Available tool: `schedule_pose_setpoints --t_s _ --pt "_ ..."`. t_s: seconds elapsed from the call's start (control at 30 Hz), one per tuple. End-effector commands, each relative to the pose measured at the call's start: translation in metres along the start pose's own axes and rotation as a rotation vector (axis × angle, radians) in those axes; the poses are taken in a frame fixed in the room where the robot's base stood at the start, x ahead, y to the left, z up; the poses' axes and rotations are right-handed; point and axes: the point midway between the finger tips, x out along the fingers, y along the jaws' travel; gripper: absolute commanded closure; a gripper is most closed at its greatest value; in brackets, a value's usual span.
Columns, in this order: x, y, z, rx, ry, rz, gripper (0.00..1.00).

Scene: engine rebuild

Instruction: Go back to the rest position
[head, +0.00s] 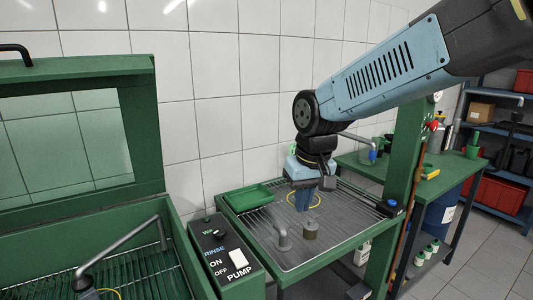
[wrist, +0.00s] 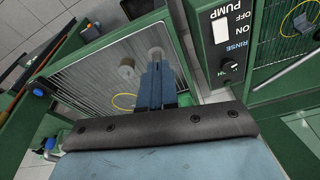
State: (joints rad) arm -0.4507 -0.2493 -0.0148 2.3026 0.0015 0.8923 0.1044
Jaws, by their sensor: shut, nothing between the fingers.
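My gripper (head: 302,205) hangs from my blue arm over the slatted drain tray (head: 262,238). Its fingers point down and are closed together with nothing between them. In the wrist view the two dark blue fingers (wrist: 157,72) lie side by side above the same tray (wrist: 85,80). A small grey-brown cylinder (head: 310,230) stands on the tray, just in front of the gripper in the head view. A yellow ring (head: 319,201) shows behind the fingers. I cannot tell the exact gap between the fingertips and the tray.
A green washer cabinet with a raised windowed lid (head: 130,130) stands at left. A control box (head: 225,255) sits beside the tray. A green shallow bin (head: 249,197) is at the tray's back. A green post (head: 405,150) rises at right, with a bench (head: 440,175) behind it.

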Motion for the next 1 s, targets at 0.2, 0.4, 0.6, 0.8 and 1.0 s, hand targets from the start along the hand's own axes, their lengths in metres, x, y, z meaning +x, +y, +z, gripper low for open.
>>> schedule_pose_setpoints --t_s 0.2,0.4,0.6,0.8,1.0 --pt "-0.036 0.050 0.037 0.105 0.101 0.025 1.00" --pt "-0.061 0.083 0.077 0.193 0.187 0.063 1.00" --pt "-0.076 0.104 0.115 0.266 0.260 0.107 1.00" --pt "-0.082 0.111 0.134 0.303 0.295 0.133 1.00" --pt "-0.082 0.112 0.137 0.308 0.299 0.137 1.00"
